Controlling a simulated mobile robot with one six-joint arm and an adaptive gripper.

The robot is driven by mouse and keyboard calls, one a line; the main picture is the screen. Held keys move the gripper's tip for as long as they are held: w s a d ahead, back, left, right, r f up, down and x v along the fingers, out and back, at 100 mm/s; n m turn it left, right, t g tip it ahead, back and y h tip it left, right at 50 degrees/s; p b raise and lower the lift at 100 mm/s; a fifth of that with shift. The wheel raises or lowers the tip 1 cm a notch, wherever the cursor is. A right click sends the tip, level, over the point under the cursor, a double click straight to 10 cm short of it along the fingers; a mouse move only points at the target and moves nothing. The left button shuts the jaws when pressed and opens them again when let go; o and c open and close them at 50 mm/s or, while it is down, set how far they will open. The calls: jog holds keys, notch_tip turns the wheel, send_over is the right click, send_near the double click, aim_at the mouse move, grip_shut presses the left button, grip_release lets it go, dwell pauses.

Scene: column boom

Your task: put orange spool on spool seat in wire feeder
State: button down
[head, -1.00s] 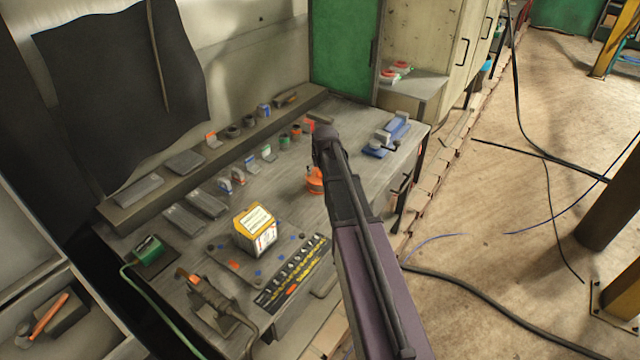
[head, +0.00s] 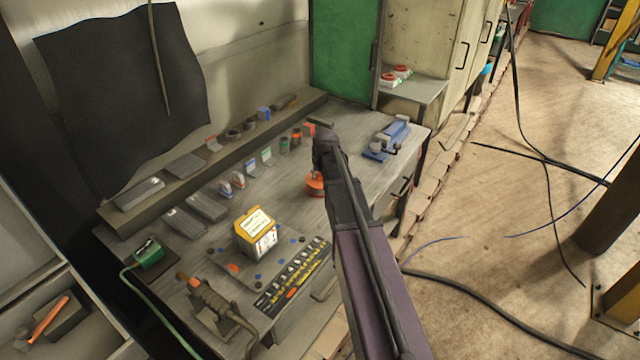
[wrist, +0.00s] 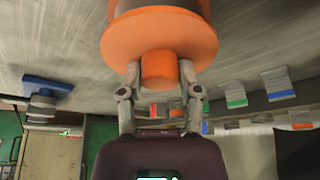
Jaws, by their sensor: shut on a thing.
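The orange spool (head: 315,185) is at the right-middle of the bench, beside my arm. In the wrist view the spool (wrist: 160,35) fills the top centre, with a wide orange flange and a narrower round orange end towards me. My gripper (wrist: 159,75) has a finger on each side of that narrow end and is shut on it. In the head view my arm hides the fingers and part of the spool. I cannot tell whether the spool touches the bench. I cannot make out the wire feeder or its spool seat for certain.
A yellow box with white labels (head: 257,236) stands on the bench left of the spool. A blue and grey vise (head: 388,142) is at the right end. Small parts line the back ledge (head: 225,150). A tool strip (head: 292,277) lies at the front edge.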

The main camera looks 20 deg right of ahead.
jog(key=shift+w+r, duration=0.1)
jog(key=shift+r, duration=0.05)
jog(key=shift+r+p, duration=1.75)
jog(key=shift+p, duration=0.2)
jog(key=s+d+r+p, duration=0.1)
jog(key=s+d, duration=0.3)
jog(key=s, duration=1.1)
jog(key=shift+s+d, duration=0.15)
jog(key=shift+s, duration=0.1)
jog(key=shift+r, duration=0.1)
jog(key=shift+s, duration=0.15)
